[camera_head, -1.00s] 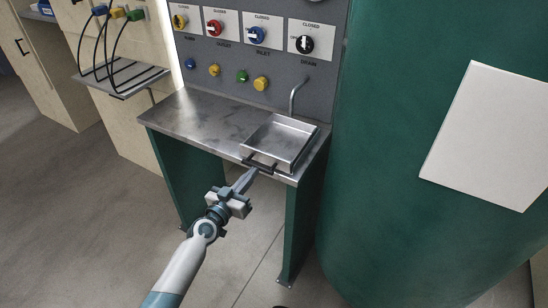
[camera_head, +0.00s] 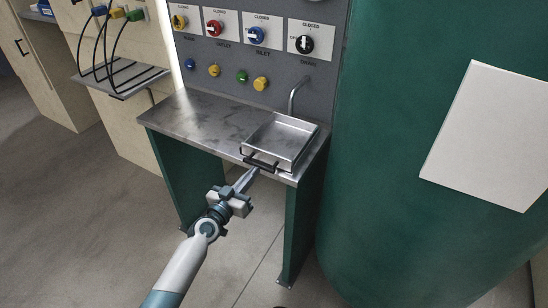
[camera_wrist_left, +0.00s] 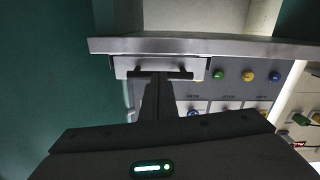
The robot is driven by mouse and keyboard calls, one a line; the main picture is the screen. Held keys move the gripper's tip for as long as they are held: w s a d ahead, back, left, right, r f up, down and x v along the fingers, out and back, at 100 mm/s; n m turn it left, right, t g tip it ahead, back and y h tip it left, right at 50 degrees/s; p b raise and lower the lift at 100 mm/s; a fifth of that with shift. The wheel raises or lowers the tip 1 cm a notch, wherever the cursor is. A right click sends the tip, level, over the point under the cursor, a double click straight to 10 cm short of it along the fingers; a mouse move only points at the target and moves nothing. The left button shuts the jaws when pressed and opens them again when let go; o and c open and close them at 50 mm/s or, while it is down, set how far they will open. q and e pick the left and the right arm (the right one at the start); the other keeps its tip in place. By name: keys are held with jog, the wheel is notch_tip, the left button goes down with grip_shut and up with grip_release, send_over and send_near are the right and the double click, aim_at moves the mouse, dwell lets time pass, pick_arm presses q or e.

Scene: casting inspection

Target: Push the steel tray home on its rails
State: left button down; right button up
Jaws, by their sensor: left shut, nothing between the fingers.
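The steel tray (camera_head: 283,140) is a shallow square pan on the right part of the steel bench top. Its dark bar handle (camera_head: 261,164) faces me at the bench's front edge. My left gripper (camera_head: 252,173) is shut and empty, with its fingertips at the handle; whether they touch it I cannot tell. In the left wrist view the shut fingers (camera_wrist_left: 157,84) reach up to the dark handle (camera_wrist_left: 175,74) on the tray's front face (camera_wrist_left: 190,64). The rails under the tray are hidden. My right gripper is not in view.
The bench top (camera_head: 195,117) is clear left of the tray. A bent spout (camera_head: 295,95) stands behind the tray. A panel with knobs and coloured buttons (camera_head: 242,76) rises at the back. A large green tank (camera_head: 400,210) stands close on the right.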

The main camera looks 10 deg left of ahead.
pick_arm(q)
jog(key=shift+v, duration=2.75)
jog(key=shift+f, duration=0.1)
jog(key=s+a+f+g+y, duration=0.15)
jog(key=s+f, duration=0.25)
jog(key=f, duration=0.8)
jog(key=s+a+f+g+y, duration=0.1)
jog(key=s+f+g, duration=0.25)
jog(key=f, duration=0.75)
jog(key=s+a+f+g+y, duration=0.2)
jog(key=s+f+g, duration=0.1)
jog(key=s+f, duration=1.2)
jog(key=s+f+g, duration=0.2)
jog(key=s+f, duration=0.4)
jog(key=s, duration=0.6)
jog(key=s+a+f+g+y, duration=0.1)
jog(key=s+f+g, duration=0.2)
jog(key=s, duration=0.9)
jog(key=s+a+f+g, duration=0.1)
jog(key=s+f+g, duration=0.2)
jog(key=s+f, duration=0.6)
jog(key=s, duration=0.4)
jog(key=shift+y, duration=0.35)
jog(key=c, duration=2.5)
grip_release()
jog(key=shift+f, duration=0.1)
